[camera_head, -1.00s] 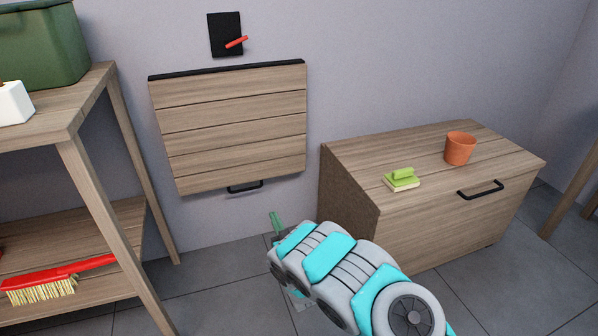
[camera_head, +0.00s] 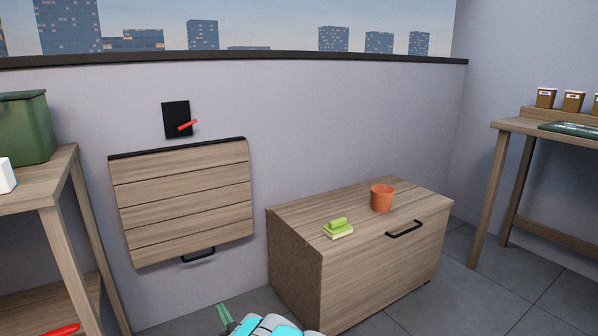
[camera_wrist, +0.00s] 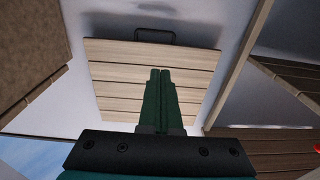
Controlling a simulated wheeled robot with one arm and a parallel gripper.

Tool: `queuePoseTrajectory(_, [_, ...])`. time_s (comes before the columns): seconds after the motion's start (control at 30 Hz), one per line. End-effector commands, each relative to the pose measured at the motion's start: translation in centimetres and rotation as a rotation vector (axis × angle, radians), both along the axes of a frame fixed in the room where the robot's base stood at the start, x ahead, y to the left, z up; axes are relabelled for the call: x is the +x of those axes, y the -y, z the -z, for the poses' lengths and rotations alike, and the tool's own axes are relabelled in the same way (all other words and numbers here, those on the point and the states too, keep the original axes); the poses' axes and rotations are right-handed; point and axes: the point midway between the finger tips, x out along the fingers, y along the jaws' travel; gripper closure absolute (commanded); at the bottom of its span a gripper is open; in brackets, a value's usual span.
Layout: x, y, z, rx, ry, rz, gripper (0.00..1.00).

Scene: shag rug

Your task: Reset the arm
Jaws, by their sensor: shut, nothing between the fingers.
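My arm shows only at the bottom edge of the head view, with its cyan and grey links mostly cut off. My gripper (camera_head: 225,314) is a green tip there, low in front of the wall. In the wrist view my gripper (camera_wrist: 160,75) is shut, its green fingers side by side with nothing between them. Beyond the fingers is the folded wooden wall panel (camera_wrist: 110,75) with its black handle (camera_wrist: 155,36). The same wall panel (camera_head: 183,200) hangs on the wall in the head view, apart from my gripper.
A wooden chest (camera_head: 300,260) at centre right bears a green sponge brush (camera_head: 338,228) and an orange pot (camera_head: 382,198). A wooden shelf (camera_head: 62,190) with a green bin (camera_head: 24,128) stands left. A table (camera_head: 505,128) stands right. Floor is bare between chest and table.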

Motion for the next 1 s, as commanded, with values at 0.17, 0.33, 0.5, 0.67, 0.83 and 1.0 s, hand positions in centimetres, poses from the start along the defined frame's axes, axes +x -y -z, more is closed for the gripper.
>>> queuePoseTrajectory(0.17, [1.2,1.6,-1.0,-0.034,-0.024,0.034,1.00])
queuePoseTrajectory(0.33, [2.6,3.7,-2.2,-0.078,-0.059,0.078,1.00])
queuePoseTrajectory(0.5, [4.1,6.9,-3.7,-0.134,-0.116,0.144,1.00])
queuePoseTrajectory(0.67, [5.3,11.6,-6.2,-0.203,-0.198,0.233,1.00])
queuePoseTrajectory(0.83, [5.3,18.2,-9.8,-0.276,-0.329,0.355,1.00])
queuePoseTrajectory(1.0, [3.0,24.6,-12.8,-0.331,-0.487,0.464,1.00])
